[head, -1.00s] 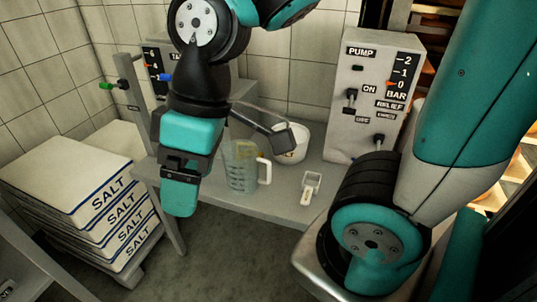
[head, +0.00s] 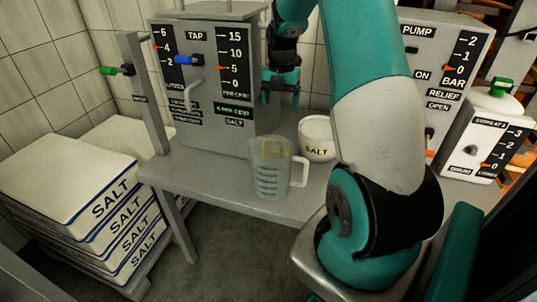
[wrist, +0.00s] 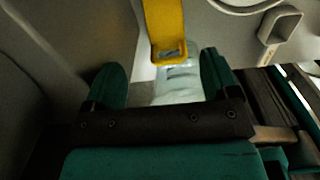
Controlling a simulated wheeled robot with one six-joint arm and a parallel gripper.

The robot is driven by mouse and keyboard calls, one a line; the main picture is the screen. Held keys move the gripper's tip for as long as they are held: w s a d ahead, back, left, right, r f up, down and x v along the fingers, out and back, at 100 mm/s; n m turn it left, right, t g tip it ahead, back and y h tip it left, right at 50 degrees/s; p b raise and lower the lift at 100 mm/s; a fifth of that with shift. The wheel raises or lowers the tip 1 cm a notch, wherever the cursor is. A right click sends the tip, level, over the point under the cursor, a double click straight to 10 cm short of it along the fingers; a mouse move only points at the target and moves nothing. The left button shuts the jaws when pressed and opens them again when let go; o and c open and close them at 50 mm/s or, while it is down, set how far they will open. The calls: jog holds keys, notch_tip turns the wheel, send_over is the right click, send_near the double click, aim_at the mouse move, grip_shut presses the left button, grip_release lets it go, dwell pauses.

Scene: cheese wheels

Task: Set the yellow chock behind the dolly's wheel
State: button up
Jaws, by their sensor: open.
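A yellow piece (head: 275,150) shows at the clear measuring jug (head: 266,172) on the bench in the head view; I cannot tell whether it is in or behind the jug. In the wrist view a yellow strip with a looped end (wrist: 165,28) lies beyond the fingertips, beside a pale clear shape. I cannot tell whether either is the chock. A low grey base (head: 142,285) under the salt sacks may be the dolly; no wheel is visible. My gripper (head: 281,98) is up behind the jug, near the tap panel. Its fingers (wrist: 161,78) are apart, with nothing held.
Stacked salt sacks (head: 75,190) stand at the left. The grey bench (head: 210,185) holds the jug, a white salt tub (head: 316,136) and the tap panel (head: 205,85). The pump panel (head: 450,50) is at the right. Grey floor (head: 230,245) before the bench is clear.

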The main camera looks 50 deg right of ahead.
jog(key=f, duration=1.1)
jog(key=f+b, duration=0.1)
jog(key=f, duration=0.5)
jog(key=shift+d+f, duration=0.35)
jog(key=c, duration=0.9)
jog(key=shift+o, duration=0.2)
jog(key=shift+r, duration=0.1)
jog(key=shift+r, duration=0.1)
